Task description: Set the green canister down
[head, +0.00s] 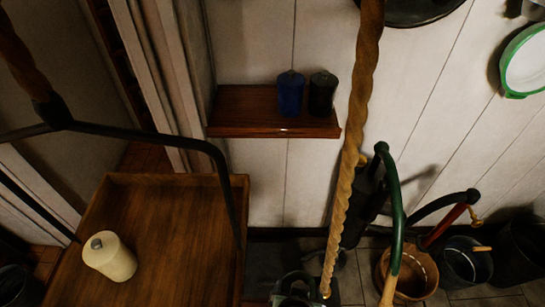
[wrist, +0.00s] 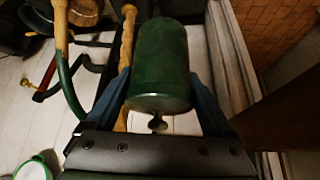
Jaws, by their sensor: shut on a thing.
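The green canister (wrist: 160,75) fills the middle of the wrist view, with a small knob at its lower end. My gripper (wrist: 164,65) is shut on it, one blue finger on each side. I see nothing under the canister that it rests on. In the head view I cannot make out the canister or my gripper.
A wooden shelf (head: 235,112) holds a blue canister (head: 290,95) and a black canister (head: 322,94); its left part is bare. A raised-edge wooden tray table (head: 185,235) holds a cream canister (head: 109,256). Buckets (head: 412,272) stand lower right.

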